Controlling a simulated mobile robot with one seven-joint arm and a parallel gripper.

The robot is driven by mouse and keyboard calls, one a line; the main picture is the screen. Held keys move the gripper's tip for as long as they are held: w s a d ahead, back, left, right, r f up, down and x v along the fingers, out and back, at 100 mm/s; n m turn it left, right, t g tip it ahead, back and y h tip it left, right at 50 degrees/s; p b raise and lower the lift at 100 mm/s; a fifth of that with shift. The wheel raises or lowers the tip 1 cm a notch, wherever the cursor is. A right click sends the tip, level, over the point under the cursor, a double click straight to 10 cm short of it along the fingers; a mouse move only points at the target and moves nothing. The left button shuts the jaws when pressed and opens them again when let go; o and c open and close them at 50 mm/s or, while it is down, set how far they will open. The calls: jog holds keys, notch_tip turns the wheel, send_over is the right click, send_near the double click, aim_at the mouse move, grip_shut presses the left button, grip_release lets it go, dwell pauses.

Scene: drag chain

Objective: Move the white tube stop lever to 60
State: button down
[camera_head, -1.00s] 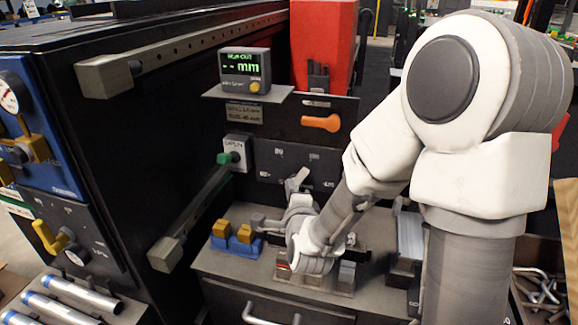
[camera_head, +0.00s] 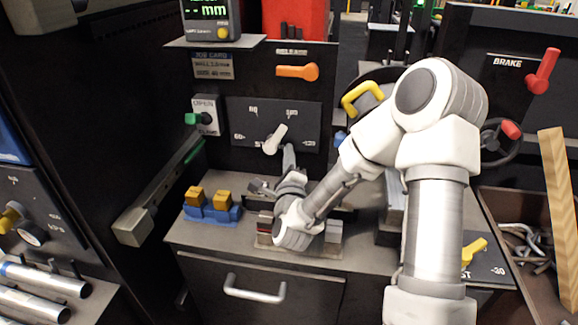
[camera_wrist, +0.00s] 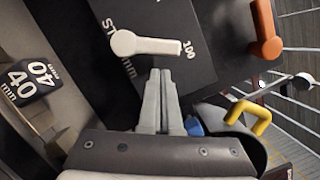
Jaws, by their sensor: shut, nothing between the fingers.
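The white tube stop lever (camera_head: 276,139) is on a dark dial panel (camera_head: 246,112) on the machine's front face. It is tilted up and to the right. In the wrist view the lever (camera_wrist: 145,44) has its narrow end by the "100" mark. The "60" mark is at the dial's left side in the head view. My gripper (camera_head: 289,150) is just below and right of the lever. In the wrist view my gripper (camera_wrist: 160,76) has its fingers together, empty, beside the lever's arm. I cannot tell whether they touch it.
An orange lever (camera_head: 298,72) sits above the dial, also in the wrist view (camera_wrist: 264,30). A yellow handle (camera_head: 362,97) is to the right. A green-knobbed switch (camera_head: 194,118) is left. Blue holders with yellow blocks (camera_head: 211,209) stand on the shelf below.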

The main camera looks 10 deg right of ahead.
aim_at(276, 137)
jog(key=x, duration=0.3)
jog(key=shift+w, duration=0.3)
dwell(0.3)
